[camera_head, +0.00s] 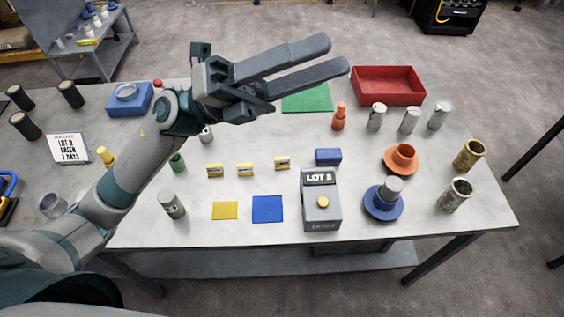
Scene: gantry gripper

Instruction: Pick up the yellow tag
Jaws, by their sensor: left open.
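A flat yellow square (225,210) lies on the grey table (270,235), left of a flat blue square (268,208). Behind it stand three small yellow pieces with dark marks: a left one (214,171), a middle one (244,170) and a right one (282,163). I cannot tell which of these is the yellow tag. My left gripper (337,55) is open and empty, its two long fingers pointing right, above the back of the table, well away from the yellow pieces. My right gripper is not in view.
A red tray (388,86) and green mat (307,98) lie at the back. Metal cylinders and orange and blue flanged parts occupy the right.

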